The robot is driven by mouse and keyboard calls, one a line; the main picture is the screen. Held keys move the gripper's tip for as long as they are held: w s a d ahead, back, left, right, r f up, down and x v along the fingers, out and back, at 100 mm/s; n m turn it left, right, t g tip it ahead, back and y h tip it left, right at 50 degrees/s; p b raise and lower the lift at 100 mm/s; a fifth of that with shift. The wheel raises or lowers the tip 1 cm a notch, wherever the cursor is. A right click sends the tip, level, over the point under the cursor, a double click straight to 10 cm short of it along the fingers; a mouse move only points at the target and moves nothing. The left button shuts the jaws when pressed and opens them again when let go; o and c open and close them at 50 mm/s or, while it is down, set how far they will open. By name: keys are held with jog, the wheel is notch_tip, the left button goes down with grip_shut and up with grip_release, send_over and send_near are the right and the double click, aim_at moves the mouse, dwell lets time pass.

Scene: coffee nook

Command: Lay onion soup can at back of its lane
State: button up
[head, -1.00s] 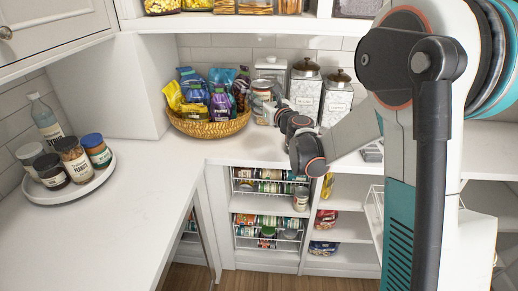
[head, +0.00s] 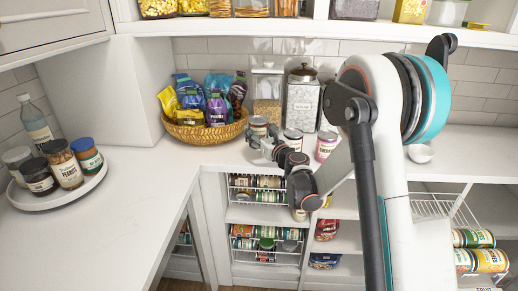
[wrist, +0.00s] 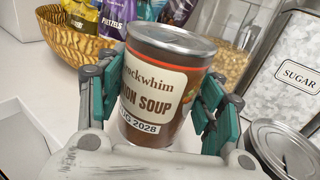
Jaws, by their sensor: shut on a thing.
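The onion soup can (wrist: 160,90), brown with a cream label and a silver lid, is held between the teal pads of my gripper (wrist: 160,108). In the head view the can (head: 259,125) is near upright at the counter's back, in front of the jars. My gripper (head: 262,140) closes on its sides there. I cannot tell whether its base touches the counter. Below the counter, wire racks hold lying cans in lanes: an upper rack (head: 240,187) and a lower rack (head: 262,249). My arm hides part of their right side, and the lane backs are too small to read.
Two more cans stand on the counter, one in the middle (head: 293,138) and a pinkish one (head: 327,146) to its right. A wicker basket (head: 205,133) of snack bags stands left of the can. A round tray (head: 62,196) with jars is far left. The left counter is clear.

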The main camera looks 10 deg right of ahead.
jog(key=shift+f+b, duration=0.85)
jog(key=shift+f, duration=1.5)
jog(key=shift+f, duration=0.1)
jog(key=o, duration=1.5)
jog(key=shift+o, duration=0.2)
